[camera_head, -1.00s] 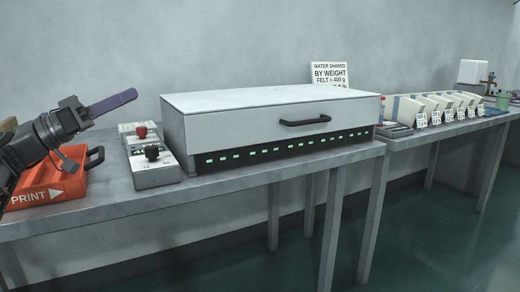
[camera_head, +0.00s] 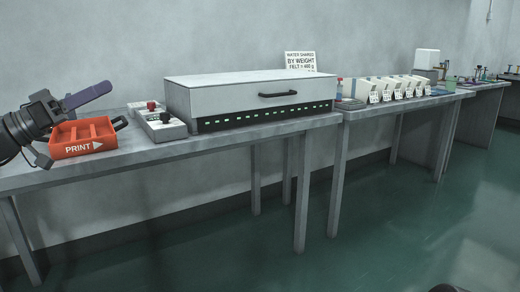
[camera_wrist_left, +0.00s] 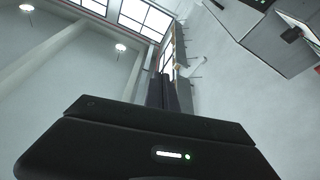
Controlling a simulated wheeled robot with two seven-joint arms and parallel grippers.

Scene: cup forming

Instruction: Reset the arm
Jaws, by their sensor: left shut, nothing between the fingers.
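My left gripper (camera_head: 88,95) comes in from the left in the head view, raised above the near left part of the table. Its purple-grey fingers are shut together with nothing between them and point up and to the right. In the left wrist view the closed dark fingers (camera_wrist_left: 163,92) point away past the grey wall. My right gripper is not in view.
An orange PRINT tray (camera_head: 85,149) is beside and below the gripper on the grey table (camera_head: 150,152). A control box (camera_head: 160,126) and a white drawer unit (camera_head: 225,98) stand to its right. A second table (camera_head: 400,104) holds several white blocks. Green floor is clear in front.

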